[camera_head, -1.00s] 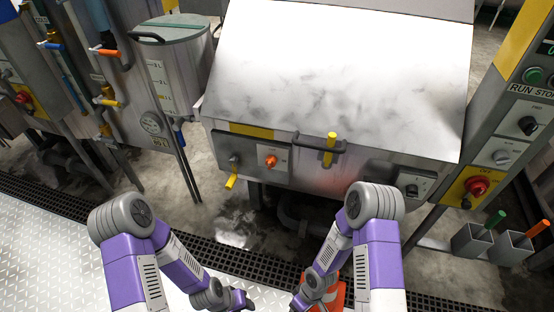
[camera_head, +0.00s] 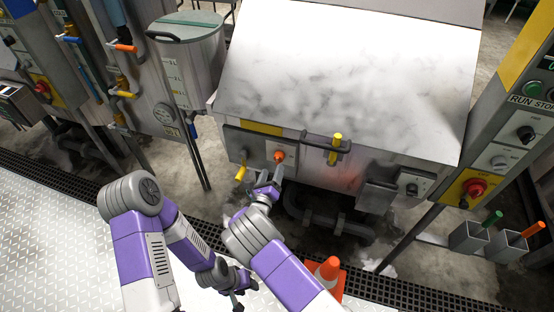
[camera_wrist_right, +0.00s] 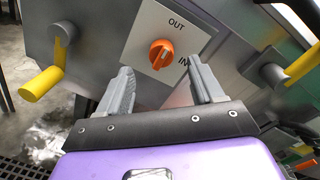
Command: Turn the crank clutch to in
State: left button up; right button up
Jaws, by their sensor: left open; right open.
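The crank clutch is an orange knob (camera_head: 279,155) on a pale plate at the front of the steel machine. In the right wrist view the knob (camera_wrist_right: 162,54) sits beside the labels OUT, above it, and IN, to its right. Its ridge runs roughly up and down in that picture; I cannot tell its setting for sure. My right gripper (camera_head: 268,183) is open, just in front of and below the knob. In the right wrist view its fingers (camera_wrist_right: 158,78) stand either side of the knob's line, apart from it. My left gripper (camera_head: 240,287) is open and empty, low over the floor.
A yellow-handled crank (camera_wrist_right: 42,83) is left of the knob plate. Another yellow handle (camera_head: 335,148) on a dark bracket is to the right. An orange cone (camera_head: 329,270) stands on the floor near my right arm. A control post (camera_head: 500,150) is at the right.

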aim_at(277, 161)
jog(key=x, duration=0.6)
jog(key=shift+w+d+b, duration=0.25)
jog(key=shift+w+b, duration=0.05)
jog(key=shift+b, duration=0.1)
jog(key=shift+f, duration=0.1)
jog(key=c, duration=1)
